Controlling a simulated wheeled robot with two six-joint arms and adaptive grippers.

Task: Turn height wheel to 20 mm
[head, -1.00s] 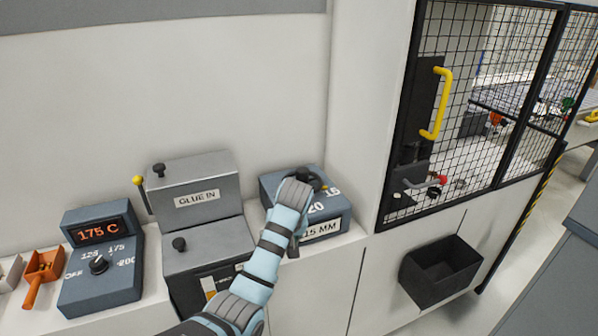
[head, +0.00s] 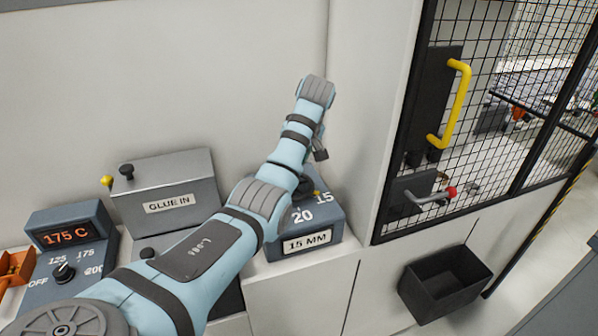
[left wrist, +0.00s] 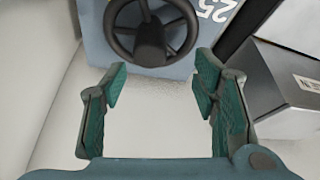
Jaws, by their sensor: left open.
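The height wheel box (head: 328,226) is a blue-grey block on the ledge with 20 and 15 marked on top and a front plate reading 15 MM. The dark height wheel (left wrist: 150,32) shows at the top of the left wrist view, with spokes, a knob and part of a 25 mark beside it. In the head view my arm hides most of the wheel. My left gripper (left wrist: 155,88) is open and empty, its fingertips apart from the wheel. In the head view the gripper (head: 320,153) is partly hidden behind my wrist, above the box. My right gripper is not in view.
A grey GLUE IN unit (head: 170,195) and a temperature box (head: 65,255) reading 175 C stand to the left. On the right are a mesh door with a yellow handle (head: 457,100) and a black bin (head: 445,280). The white wall is close behind the gripper.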

